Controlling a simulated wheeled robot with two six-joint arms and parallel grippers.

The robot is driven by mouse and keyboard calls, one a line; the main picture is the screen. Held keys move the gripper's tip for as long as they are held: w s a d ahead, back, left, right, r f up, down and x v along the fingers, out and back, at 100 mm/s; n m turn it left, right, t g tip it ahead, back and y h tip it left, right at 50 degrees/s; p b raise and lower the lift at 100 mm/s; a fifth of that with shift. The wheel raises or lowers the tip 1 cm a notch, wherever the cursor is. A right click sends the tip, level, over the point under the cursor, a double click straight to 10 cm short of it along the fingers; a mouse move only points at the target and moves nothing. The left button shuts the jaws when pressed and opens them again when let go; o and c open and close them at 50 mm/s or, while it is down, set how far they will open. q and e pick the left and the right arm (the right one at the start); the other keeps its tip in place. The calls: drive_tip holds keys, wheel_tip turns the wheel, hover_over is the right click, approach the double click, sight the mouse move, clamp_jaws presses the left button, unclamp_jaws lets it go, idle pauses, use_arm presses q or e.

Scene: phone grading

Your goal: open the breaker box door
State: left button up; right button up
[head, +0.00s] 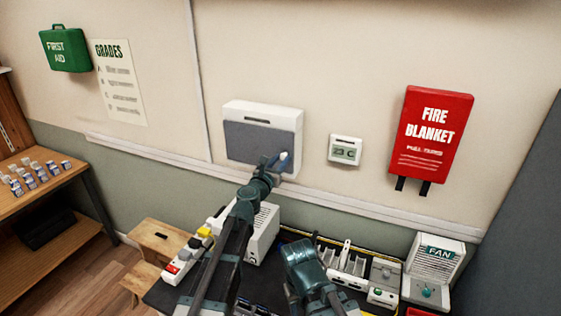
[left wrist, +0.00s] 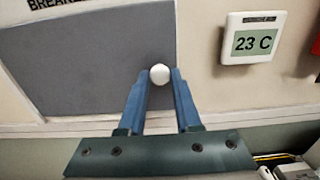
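The breaker box (head: 294,118) is a white box on the wall, with a grey front door (head: 250,142) that lies flat and closed. In the left wrist view the same grey door (left wrist: 95,65) fills the left half, under a partly cut-off label. A small white knob (left wrist: 159,74) stands at the door's right side. My left gripper (head: 282,160) is at this lower right part of the door. In the left wrist view its two blue fingers (left wrist: 160,76) sit on either side of the knob and appear shut on it. My right gripper's fingers are not in view.
A thermostat (head: 345,149) and a red fire blanket case (head: 432,135) hang right of the box. A first aid case (head: 66,51) and a grades sheet (head: 118,80) hang left. Below stands a cluttered bench with a power strip (head: 190,258) and fan unit (head: 433,262).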

use_arm(q)
clamp_jaws()
idle(1.1)
